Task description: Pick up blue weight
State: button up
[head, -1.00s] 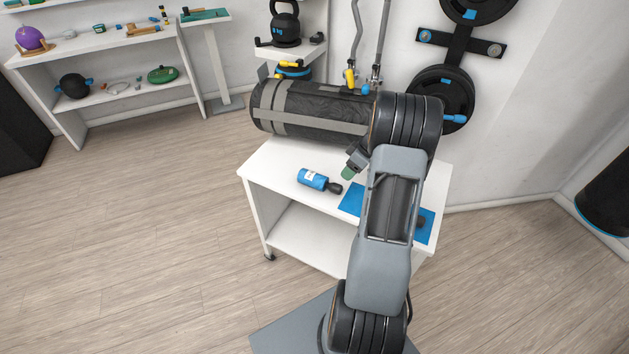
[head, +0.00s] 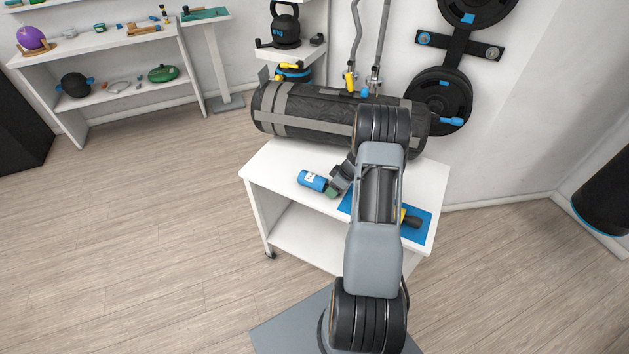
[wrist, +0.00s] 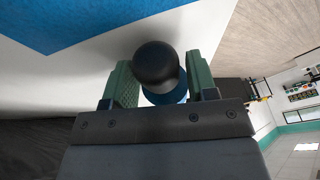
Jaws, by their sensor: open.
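The blue weight (head: 312,180) lies on its side on the white table, its blue body with a pale label showing in the head view. Its black knob end (wrist: 156,65) shows in the wrist view between the two green fingers, with a little blue behind it. My gripper (wrist: 160,85) is open, with one finger on each side of the black end. In the head view my gripper (head: 333,191) is at the right end of the weight and hides its black part. I cannot tell whether the fingers touch it.
A blue mat (head: 417,225) lies on the white table (head: 270,165), with a black and yellow object (head: 411,219) on it. A large black bag (head: 300,112) lies along the table's back. The table's left front is clear.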

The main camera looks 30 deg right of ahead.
jog(key=shift+c, duration=0.2)
jog(key=c, duration=0.9)
grip_shut()
